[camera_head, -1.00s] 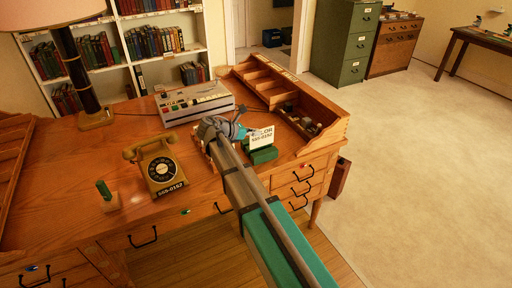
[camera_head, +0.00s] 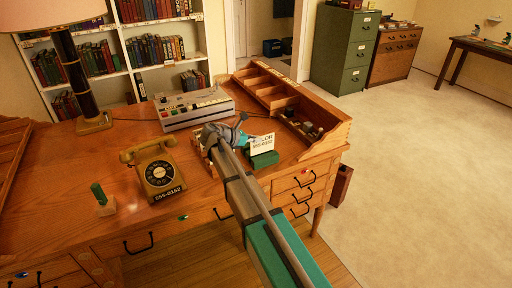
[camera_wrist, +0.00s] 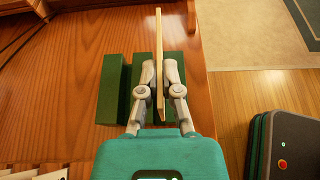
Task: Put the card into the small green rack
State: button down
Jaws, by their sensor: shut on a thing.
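The card (camera_head: 262,143) is a pale, thin card with dark lettering. It stands upright at the small green rack (camera_head: 265,160) on the desk. My gripper (camera_wrist: 160,78) is shut on the card (camera_wrist: 159,40), which shows edge-on between the fingertips in the wrist view. The green rack (camera_wrist: 112,95) lies beneath the card and fingers, with a darker step along its left part. The card is over the rack's wider right part. I cannot tell whether its lower edge is in a slot, since the fingers hide it.
The wooden desk (camera_head: 120,225) holds a yellow telephone (camera_head: 160,175), a grey machine with colored buttons (camera_head: 195,107), a lamp (camera_head: 85,90) and a small green upright piece on a block (camera_head: 99,195). A wooden organizer (camera_head: 300,105) stands behind and right of the rack.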

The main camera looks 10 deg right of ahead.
aim_at(255, 145)
jog(key=shift+w+d+f+b, duration=0.1)
jog(key=shift+w+f+b, duration=0.1)
jog(key=shift+f+b, duration=0.75)
jog(key=shift+w+f+b, duration=0.15)
jog(key=shift+f+b, duration=0.7)
jog(key=shift+f, duration=0.15)
jog(key=shift+f, duration=0.2)
jog(key=c, duration=0.8)
grip_release()
jog(key=shift+r, duration=0.1)
jog(key=shift+r, duration=0.2)
jog(key=shift+s+a+r, duration=0.1)
jog(key=shift+a, duration=0.2)
jog(key=p+v, duration=0.4)
jog(key=v, duration=0.5)
jog(key=shift+s+a+r, duration=0.1)
jog(key=shift+a+r, duration=0.15)
jog(key=shift+a, duration=0.05)
jog(key=shift+p+v, duration=0.35)
jog(key=shift+v, duration=0.45)
